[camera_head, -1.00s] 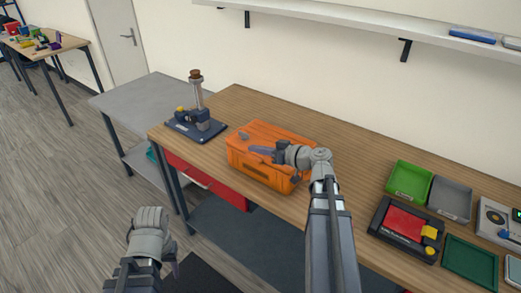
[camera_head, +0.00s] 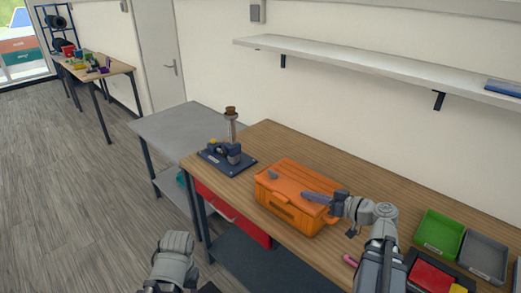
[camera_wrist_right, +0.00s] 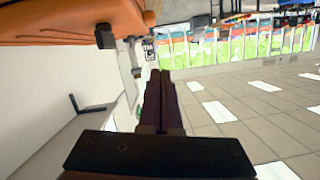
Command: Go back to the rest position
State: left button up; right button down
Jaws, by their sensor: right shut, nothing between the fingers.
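My right gripper (camera_head: 312,196) reaches in from the lower right of the head view, over the right part of the orange toolbox (camera_head: 285,215) on the wooden bench. Its fingers are together and empty. In the right wrist view the shut dark fingers (camera_wrist_right: 160,98) point ahead, and the orange toolbox (camera_wrist_right: 60,28) fills the top left. I cannot tell whether the gripper touches the toolbox. My left arm's grey wrist (camera_head: 174,262) shows at the bottom of the head view, beside the bench; its fingers are not clear.
A blue stand with a post (camera_head: 228,158) is at the bench's far left end. A green tray (camera_head: 438,234), a grey tray (camera_head: 484,258) and a red-and-black box (camera_head: 432,276) are at the right. A small pink item (camera_head: 350,260) lies near my right arm. Open floor (camera_head: 90,200) is left.

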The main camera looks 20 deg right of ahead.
jog(key=a+f+n+g, duration=0.1)
jog(key=a+f+g, duration=0.35)
jog(key=a, duration=0.35)
jog(key=a+f+g, duration=0.3)
jog(key=a+f, duration=0.2)
jog(key=a, duration=0.3)
jog(key=s+a+f+g+h, duration=0.6)
jog(key=s+a+h, duration=0.3)
jog(key=a, duration=0.4)
jog(key=shift+s+f, duration=0.6)
jog(key=shift+s, duration=0.15)
